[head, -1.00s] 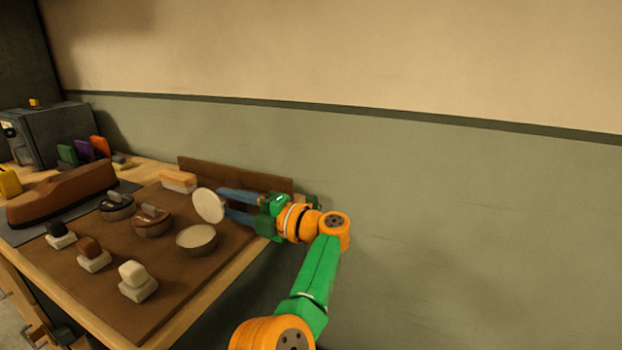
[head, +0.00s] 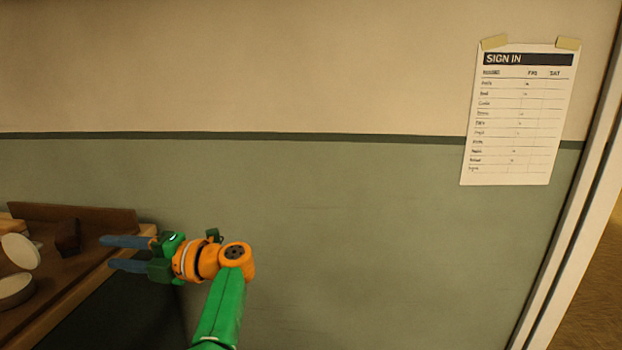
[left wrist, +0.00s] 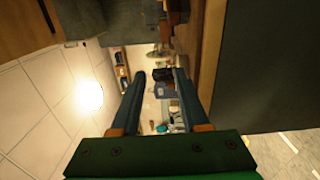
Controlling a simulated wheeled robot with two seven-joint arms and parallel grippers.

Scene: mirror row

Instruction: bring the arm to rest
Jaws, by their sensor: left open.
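My left gripper (head: 107,252) is open in the head view, its two blue fingers pointing left with nothing between them. It is over the right end of the workbench (head: 62,289), apart from the things on it. The left wrist view also shows the open fingers (left wrist: 158,76) with a clear gap between them. My right gripper is in neither view.
A pale disc (head: 20,252) stands tilted above a round tin (head: 14,291) at the left edge. A dark brown block (head: 67,237) is near the low backboard (head: 105,219). A sign-in sheet (head: 517,115) hangs on the wall, left of a white door frame (head: 570,215).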

